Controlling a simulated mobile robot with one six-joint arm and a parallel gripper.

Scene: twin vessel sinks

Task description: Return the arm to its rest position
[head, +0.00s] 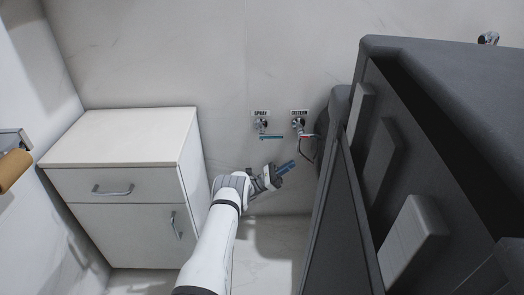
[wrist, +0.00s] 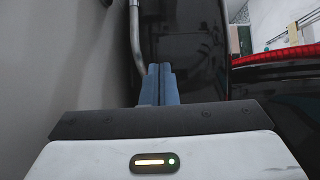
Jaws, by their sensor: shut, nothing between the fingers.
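My arm (head: 212,250) reaches up from the bottom of the head view toward the wall, between the white cabinet and the large dark unit. My gripper (head: 287,167) is at its end, below the two labelled wall valves and apart from them in the picture. Its blue fingers also show in the wrist view (wrist: 159,85), pressed together with nothing between them. Beyond them in the wrist view are a dark glossy surface (wrist: 190,40) and a grey pipe (wrist: 136,45). I cannot tell how close the fingers are to these.
A white cabinet (head: 122,140) stands left of my arm. The SPRAY valve (head: 261,126) has a blue handle, the CISTERN valve (head: 299,125) a red one and a hose. A dark unit (head: 440,60) fills the right. A red strip (wrist: 275,57) shows close in the wrist view.

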